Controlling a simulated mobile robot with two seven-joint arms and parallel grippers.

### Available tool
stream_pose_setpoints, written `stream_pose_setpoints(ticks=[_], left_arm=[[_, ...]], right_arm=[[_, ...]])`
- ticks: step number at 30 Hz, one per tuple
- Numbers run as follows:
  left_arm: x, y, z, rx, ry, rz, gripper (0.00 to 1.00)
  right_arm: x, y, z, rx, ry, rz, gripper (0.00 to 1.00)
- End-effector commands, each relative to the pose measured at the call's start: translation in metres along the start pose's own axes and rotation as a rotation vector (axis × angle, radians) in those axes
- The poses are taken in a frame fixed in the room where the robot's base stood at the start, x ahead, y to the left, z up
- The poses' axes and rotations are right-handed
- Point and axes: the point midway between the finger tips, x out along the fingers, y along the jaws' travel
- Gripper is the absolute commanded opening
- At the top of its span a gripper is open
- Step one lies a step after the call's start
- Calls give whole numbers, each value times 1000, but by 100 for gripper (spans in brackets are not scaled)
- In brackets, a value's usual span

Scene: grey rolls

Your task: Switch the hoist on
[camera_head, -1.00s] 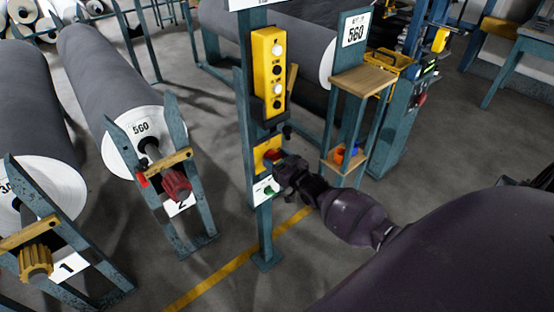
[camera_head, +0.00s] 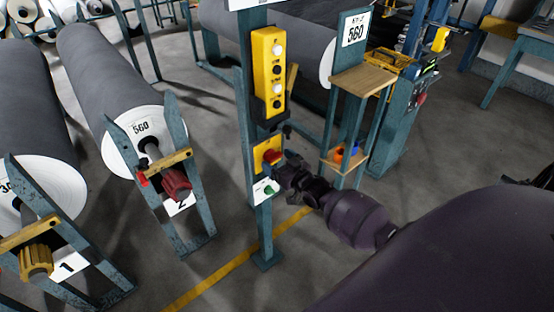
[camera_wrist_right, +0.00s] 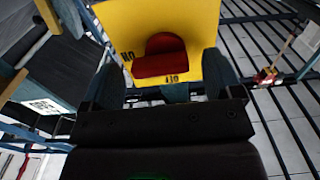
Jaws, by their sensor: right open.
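A yellow switch box (camera_head: 262,152) with a red knob (camera_head: 272,156) is fixed to the blue-green post, below the yellow push-button pendant (camera_head: 268,70). In the right wrist view the red knob (camera_wrist_right: 165,56) stands out from the yellow plate (camera_wrist_right: 205,22), with ON and OFF marks beside it. My left gripper is out of view.
A white plate with a green button (camera_head: 270,190) is on the post just below the box. A wooden-topped stand (camera_head: 363,81) is close on the right. Large grey rolls (camera_head: 105,80) on blue racks fill the left. Floor between is clear.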

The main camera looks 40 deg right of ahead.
Motion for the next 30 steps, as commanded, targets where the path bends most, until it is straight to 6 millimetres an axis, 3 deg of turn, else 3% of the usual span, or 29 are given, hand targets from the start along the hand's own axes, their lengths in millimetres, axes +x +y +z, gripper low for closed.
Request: stream_pose_setpoints(ticks=[15,21,30], left_arm=[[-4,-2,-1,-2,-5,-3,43],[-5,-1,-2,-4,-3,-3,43],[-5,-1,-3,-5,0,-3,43]], right_arm=[[-83,0,0,0,-2,1,85],[-96,0,0,0,-1,0,85],[-98,0,0,0,-1,0,85]])
